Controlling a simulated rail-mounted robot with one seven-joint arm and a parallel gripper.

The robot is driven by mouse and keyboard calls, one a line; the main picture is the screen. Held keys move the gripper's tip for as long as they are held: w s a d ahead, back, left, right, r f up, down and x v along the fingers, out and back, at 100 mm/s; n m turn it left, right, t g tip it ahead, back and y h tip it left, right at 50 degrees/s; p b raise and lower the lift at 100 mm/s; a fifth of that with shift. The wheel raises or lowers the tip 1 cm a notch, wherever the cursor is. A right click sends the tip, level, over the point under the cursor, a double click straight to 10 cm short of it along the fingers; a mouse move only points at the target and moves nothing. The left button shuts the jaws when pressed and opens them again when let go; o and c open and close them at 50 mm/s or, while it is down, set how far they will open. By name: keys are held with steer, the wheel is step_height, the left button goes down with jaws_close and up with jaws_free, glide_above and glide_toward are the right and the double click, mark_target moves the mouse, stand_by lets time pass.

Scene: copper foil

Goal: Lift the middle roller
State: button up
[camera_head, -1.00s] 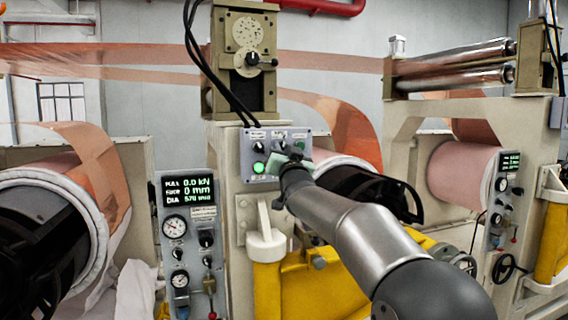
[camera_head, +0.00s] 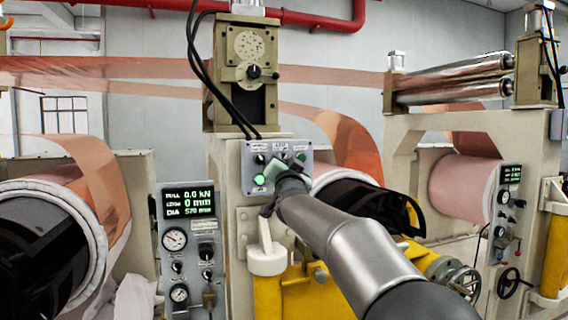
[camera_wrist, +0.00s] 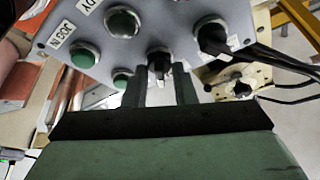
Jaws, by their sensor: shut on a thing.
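A grey control panel (camera_head: 243,160) with knobs and green buttons is on the middle stand (camera_head: 222,165). My gripper (camera_head: 268,180) is at this panel, covering part of it. In the wrist view, my gripper's two dark fingers (camera_wrist: 161,75) are closed on a small black selector knob (camera_wrist: 158,57). A larger black knob (camera_wrist: 212,40) and several green buttons (camera_wrist: 84,56) sit around it. Metal rollers (camera_head: 455,90) show on the right stand. A block with a dial (camera_head: 247,45) tops the middle stand; any roller behind it is hidden. I cannot tell which roller is the middle one.
A gauge panel (camera_head: 188,260) at the left reads 0.0 kN and 0 mm. Copper foil (camera_head: 110,75) spans the back. Large foil rolls stand left and right (camera_head: 465,182). Black cables (camera_wrist: 270,62) pass near my fingers.

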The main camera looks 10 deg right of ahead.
steer(key=o, duration=0.6)
steer(key=b+v, duration=0.5)
steer(key=v, duration=1.2)
steer(key=shift+s+f+b, duration=0.1)
steer(key=shift+s+b, duration=0.15)
steer(key=shift+b, duration=0.05)
steer(key=s+a+f+n+g+y+p, duration=0.15)
steer(key=s+f+g+p, duration=0.35)
steer(key=f, duration=0.6)
steer(key=s+f+n+g+y+p, duration=0.1)
steer(key=s+f+n+g, duration=0.4)
steer(key=f, duration=0.6)
steer(key=s+f+g+p, duration=0.1)
steer(key=s+f+g, duration=0.3)
steer(key=s, duration=0.3)
steer(key=s+d+f+n+g+p, duration=0.1)
steer(key=s+f+g, duration=0.2)
steer(key=s, duration=0.4)
steer(key=s+f+g+h+p, duration=0.1)
steer(key=s+f+g, duration=0.3)
steer(key=s+f, duration=0.2)
steer(key=shift+s+d+g, duration=0.15)
steer(key=shift+s, duration=0.35)
steer(key=shift+s+d+g, duration=0.15)
steer(key=shift+s, duration=0.35)
